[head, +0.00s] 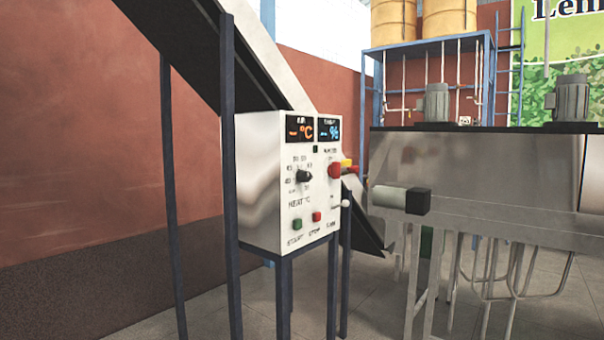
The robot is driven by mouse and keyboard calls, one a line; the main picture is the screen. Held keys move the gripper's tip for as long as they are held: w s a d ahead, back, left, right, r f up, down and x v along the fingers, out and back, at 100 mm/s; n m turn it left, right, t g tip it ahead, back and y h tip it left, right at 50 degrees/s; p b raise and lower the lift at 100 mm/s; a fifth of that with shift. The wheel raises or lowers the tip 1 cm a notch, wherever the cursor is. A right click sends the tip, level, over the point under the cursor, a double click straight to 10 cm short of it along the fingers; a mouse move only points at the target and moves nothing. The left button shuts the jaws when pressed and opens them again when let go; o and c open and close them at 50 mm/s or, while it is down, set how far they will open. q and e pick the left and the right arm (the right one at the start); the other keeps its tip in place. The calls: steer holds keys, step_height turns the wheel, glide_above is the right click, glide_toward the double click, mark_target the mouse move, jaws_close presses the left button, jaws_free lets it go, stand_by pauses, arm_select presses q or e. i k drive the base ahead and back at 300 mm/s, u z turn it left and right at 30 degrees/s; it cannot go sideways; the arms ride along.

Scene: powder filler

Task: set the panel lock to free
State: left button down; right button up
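A white control panel (288,225) stands on dark legs left of centre. It has two displays: one with orange "-°C" (300,130) and one with blue "-%" (330,133). Below are a black heat dial (304,176), a red knob (335,170) with yellow behind it, a green button (297,224) and a red button (317,217). A small lever with a white ball end (345,204) sticks out at the right edge. A small black square (315,149) sits under the displays. I cannot tell which part is the lock or its setting. Neither gripper is in view.
A sloping dark conveyor (205,60) on posts rises behind the panel, with a post (230,180) close to its left. A steel machine (490,185) with grey motors stands right. Yellow drums (450,18) sit on a blue frame behind. Some grey floor is clear in front.

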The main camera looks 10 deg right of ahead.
mark_target(355, 169)
steer(key=z, duration=1.2)
steer(key=i, duration=2.8)
steer(key=u, duration=1.15)
